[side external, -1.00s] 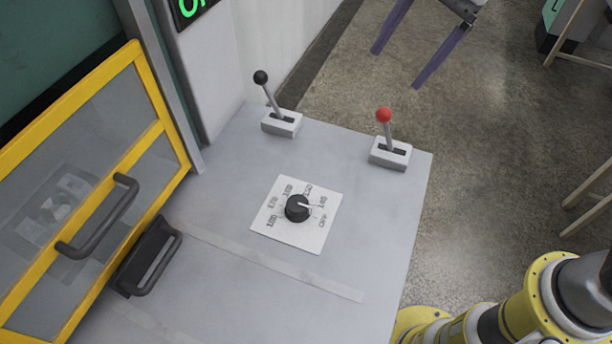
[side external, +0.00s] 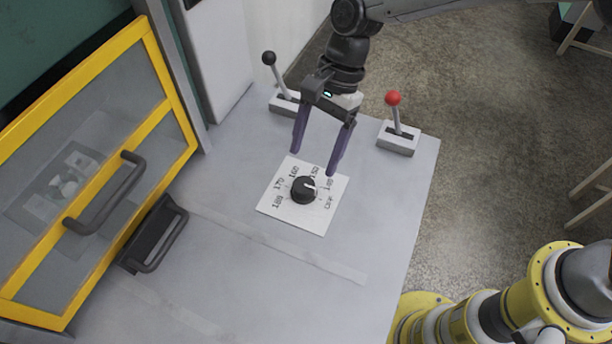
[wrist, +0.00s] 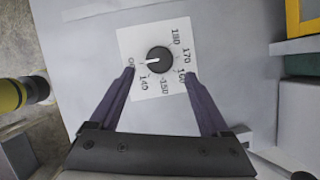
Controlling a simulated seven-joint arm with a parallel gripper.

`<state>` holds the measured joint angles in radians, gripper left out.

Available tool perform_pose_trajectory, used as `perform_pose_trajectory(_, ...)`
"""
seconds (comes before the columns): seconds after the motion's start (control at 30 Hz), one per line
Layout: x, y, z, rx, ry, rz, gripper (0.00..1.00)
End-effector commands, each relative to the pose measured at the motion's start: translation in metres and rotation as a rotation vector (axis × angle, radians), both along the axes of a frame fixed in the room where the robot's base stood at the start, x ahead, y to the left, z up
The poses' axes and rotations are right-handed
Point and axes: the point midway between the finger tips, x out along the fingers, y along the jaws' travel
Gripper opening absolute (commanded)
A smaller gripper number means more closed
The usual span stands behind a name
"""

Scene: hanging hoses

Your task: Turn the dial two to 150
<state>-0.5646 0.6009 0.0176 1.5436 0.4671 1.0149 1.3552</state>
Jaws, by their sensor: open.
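The black round dial (side external: 303,189) sits on a white label plate (side external: 283,211) marked with several numbers and OFF. Its white pointer line faces right in the side view, on the 140 side of the scale. In the wrist view the dial (wrist: 159,60) has its line pointing left, toward the OFF and 140 side. My gripper (side external: 313,162) is open, with purple fingers pointing down, at the plate's far edge and above it. In the wrist view its fingers (wrist: 160,72) spread on either side of the dial's near side, apart from it and empty.
A black-knobbed lever (side external: 283,85) stands behind my gripper, and a red-knobbed lever (side external: 396,120) to its right. A yellow-framed door (side external: 160,90) with a dark handle (side external: 105,198) is at the left.

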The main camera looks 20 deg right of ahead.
Motion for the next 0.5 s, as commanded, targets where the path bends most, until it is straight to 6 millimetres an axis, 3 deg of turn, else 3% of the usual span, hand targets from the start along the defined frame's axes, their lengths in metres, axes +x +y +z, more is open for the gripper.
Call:
perform_pose_trajectory(0.2,-0.009,0.013,-0.037,-0.003,0.003,0.002,0.81)
perform_pose_trajectory(0.5,-0.013,0.021,-0.06,0.0,0.0,0.001,0.81)
